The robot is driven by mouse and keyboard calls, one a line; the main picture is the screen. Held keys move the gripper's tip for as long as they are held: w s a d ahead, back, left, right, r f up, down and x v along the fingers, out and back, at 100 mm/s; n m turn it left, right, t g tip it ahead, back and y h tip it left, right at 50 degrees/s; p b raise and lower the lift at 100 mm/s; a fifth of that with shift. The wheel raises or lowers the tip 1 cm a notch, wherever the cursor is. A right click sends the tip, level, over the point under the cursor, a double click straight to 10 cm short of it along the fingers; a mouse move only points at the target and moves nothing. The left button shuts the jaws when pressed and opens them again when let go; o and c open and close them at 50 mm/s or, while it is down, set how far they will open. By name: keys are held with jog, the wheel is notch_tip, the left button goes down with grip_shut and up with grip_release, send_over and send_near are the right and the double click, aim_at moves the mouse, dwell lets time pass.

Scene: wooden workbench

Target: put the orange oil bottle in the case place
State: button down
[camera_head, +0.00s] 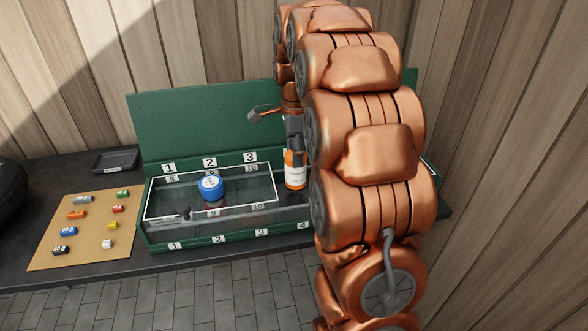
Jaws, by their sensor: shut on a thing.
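The orange oil bottle (295,176) has a white label and stands upright at the right part of the green case (141,224). My gripper (293,147) is above the bottle and shut on its upper part. My copper-coloured arm hides the right side of the case and part of the gripper. I cannot tell whether the bottle touches the case floor. The case is open, with its lid (200,125) raised at the back. Number labels run along its front and back edges.
A blue-capped container (211,188) sits in the case's clear inner tray (150,197). A tan board (86,252) with several small coloured blocks lies to the left. A small dark tray (115,161) is behind it. Wooden walls rise behind and at right.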

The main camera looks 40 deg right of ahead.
jog(key=shift+f+p, duration=0.4)
jog(key=shift+f, duration=2.4)
jog(key=shift+f, duration=0.15)
jog(key=shift+c, duration=1.8)
grip_release()
notch_tip(320, 180, up, 12)
jog(key=shift+r+b, duration=0.15)
jog(key=shift+b, duration=0.95)
